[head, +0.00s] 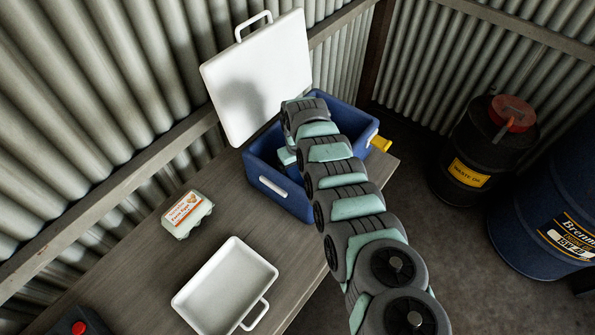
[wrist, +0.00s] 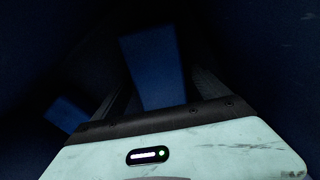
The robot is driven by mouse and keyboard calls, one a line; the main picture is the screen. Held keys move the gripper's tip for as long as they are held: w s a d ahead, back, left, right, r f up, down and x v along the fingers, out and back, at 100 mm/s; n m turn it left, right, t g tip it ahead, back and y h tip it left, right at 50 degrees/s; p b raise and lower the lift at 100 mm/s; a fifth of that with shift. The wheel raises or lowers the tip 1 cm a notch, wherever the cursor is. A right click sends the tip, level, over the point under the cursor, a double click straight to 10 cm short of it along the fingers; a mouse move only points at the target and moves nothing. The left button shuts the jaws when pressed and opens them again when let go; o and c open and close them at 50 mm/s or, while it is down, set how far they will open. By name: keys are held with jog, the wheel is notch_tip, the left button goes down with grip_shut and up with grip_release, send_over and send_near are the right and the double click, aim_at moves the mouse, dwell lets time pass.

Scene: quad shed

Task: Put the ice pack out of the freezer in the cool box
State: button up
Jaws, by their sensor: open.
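The blue cool box (head: 270,192) stands on the bench with its white lid (head: 258,80) raised at the back. My arm reaches over it, and my gripper goes down inside, mostly hidden in the head view. In the wrist view my gripper (wrist: 150,60) is open in the dark, with blue walls around it. A blue rectangular patch (wrist: 155,70) shows ahead of the gripper body; I cannot tell whether it is the ice pack or part of the box. No freezer can be made out, and I see no certain ice pack.
A white tray with a handle (head: 225,285) and an egg carton (head: 187,213) lie on the wooden bench (head: 130,275). A dark object with a red knob (head: 78,327) is at bottom left. A waste oil drum (head: 470,150) and a blue drum (head: 540,200) stand right on the floor.

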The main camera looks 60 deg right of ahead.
aim_at(297, 171)
notch_tip(297, 171, up, 12)
jog(key=p, duration=0.2)
jog(key=shift+r+p, duration=0.15)
jog(key=shift+p, duration=0.2)
dwell(0.4)
